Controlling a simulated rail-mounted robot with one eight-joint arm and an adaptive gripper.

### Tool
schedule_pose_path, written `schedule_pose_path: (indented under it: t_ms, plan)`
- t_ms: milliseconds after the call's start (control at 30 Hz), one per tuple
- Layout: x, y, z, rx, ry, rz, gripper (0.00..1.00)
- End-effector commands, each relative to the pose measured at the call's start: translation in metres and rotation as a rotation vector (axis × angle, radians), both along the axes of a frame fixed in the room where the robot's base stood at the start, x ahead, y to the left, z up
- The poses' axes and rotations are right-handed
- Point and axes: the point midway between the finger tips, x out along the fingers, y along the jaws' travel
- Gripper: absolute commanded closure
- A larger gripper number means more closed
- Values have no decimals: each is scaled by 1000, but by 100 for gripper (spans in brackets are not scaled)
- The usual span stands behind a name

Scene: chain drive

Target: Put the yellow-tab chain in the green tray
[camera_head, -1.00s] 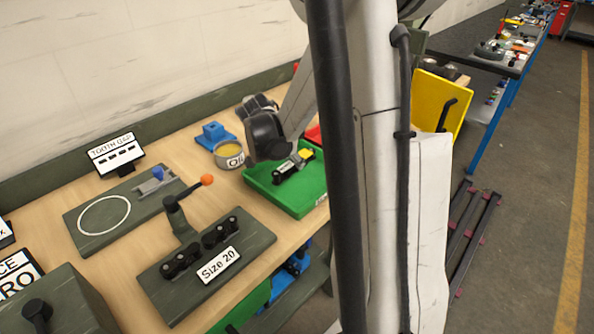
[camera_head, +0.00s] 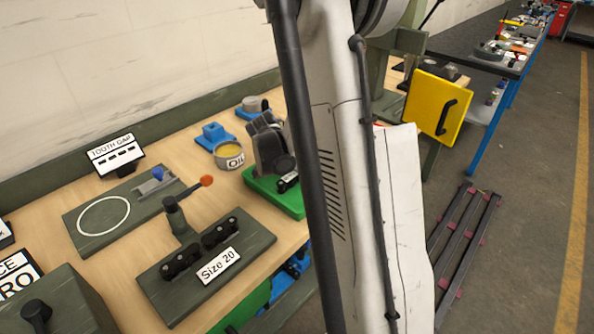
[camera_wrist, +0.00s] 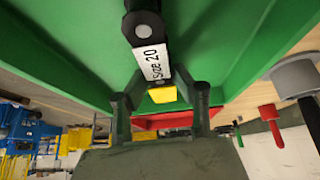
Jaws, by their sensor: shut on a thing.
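The yellow-tab chain (camera_wrist: 152,45) is a short dark chain with a white "Size 20" label and a yellow tab. In the wrist view it extends away over the green tray (camera_wrist: 60,45) from between my gripper's fingers (camera_wrist: 161,78), which are shut on its tab end. In the head view my gripper (camera_head: 279,170) is down over the tray (camera_head: 288,206) and hides most of the chain; only a small dark and white piece (camera_head: 288,182) shows. I cannot tell whether the chain touches the tray floor.
An oil tin (camera_head: 229,155) stands just left of the tray. A yellow panel (camera_head: 437,106) stands right of my arm.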

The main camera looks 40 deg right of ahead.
Motion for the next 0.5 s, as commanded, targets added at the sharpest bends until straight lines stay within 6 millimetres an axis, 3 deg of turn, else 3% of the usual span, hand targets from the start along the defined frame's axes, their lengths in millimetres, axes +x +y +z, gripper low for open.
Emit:
schedule_pose_path:
  t_ms: [133, 167, 300, 500]
  plan:
    - [0, 0, -4, -1, 0, 0, 100]
    - [0, 0, -4, 0, 0, 0, 70]
    - [0, 0, -3, 0, 0, 0, 54]
    - [0, 0, -3, 0, 0, 0, 54]
